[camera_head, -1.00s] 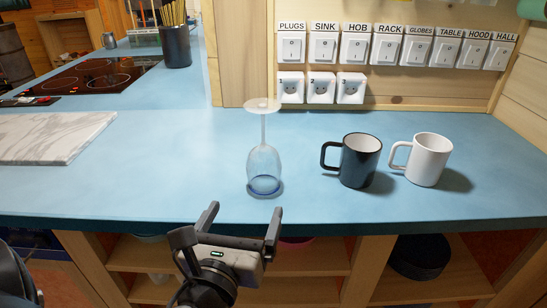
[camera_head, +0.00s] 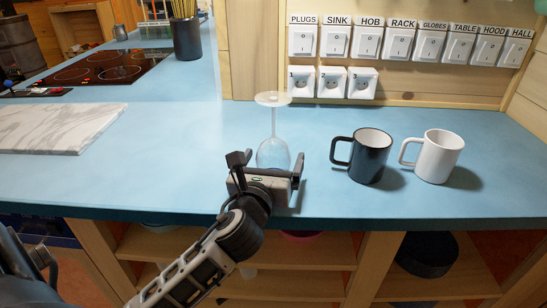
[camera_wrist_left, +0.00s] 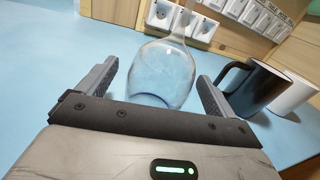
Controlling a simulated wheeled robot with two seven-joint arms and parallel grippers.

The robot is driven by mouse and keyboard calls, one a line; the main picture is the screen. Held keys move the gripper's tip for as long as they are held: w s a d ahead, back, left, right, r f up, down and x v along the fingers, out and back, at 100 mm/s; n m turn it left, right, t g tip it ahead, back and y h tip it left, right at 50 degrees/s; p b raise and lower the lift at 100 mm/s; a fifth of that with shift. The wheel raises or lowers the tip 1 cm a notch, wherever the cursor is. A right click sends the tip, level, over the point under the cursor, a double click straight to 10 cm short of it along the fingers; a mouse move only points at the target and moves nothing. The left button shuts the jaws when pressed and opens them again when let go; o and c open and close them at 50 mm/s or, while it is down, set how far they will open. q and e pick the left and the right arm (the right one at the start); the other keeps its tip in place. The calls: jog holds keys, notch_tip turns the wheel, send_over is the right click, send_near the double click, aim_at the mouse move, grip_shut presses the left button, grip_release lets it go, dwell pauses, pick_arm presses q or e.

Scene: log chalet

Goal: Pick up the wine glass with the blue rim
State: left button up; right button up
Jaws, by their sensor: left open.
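The wine glass with the blue rim (camera_head: 273,150) stands upside down on the blue counter, its foot on top and its rim on the counter. Its lower bowl is hidden behind my left gripper (camera_head: 272,163) in the head view. In the left wrist view, the glass bowl (camera_wrist_left: 163,72) with its blue rim lies between the two open fingers of my left gripper (camera_wrist_left: 160,88). The fingers reach along both sides of the bowl, with a visible gap on each side; I cannot tell exactly how deep they reach. My right gripper is not in view.
A black mug (camera_head: 370,158) stands right of the glass, close to the right finger's side, with a white mug (camera_head: 441,157) beside it. A marble board (camera_head: 60,128) lies at the left. Switches and sockets (camera_head: 333,82) line the back wall. The counter (camera_head: 180,135) left of the glass is clear.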

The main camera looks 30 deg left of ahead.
pick_arm(q)
jog(key=shift+x, duration=0.85)
jog(key=c, duration=1.1)
jog(key=shift+c, duration=0.2)
jog(key=shift+r, duration=0.15)
pick_arm(e)
jog(key=shift+r, duration=0.15)
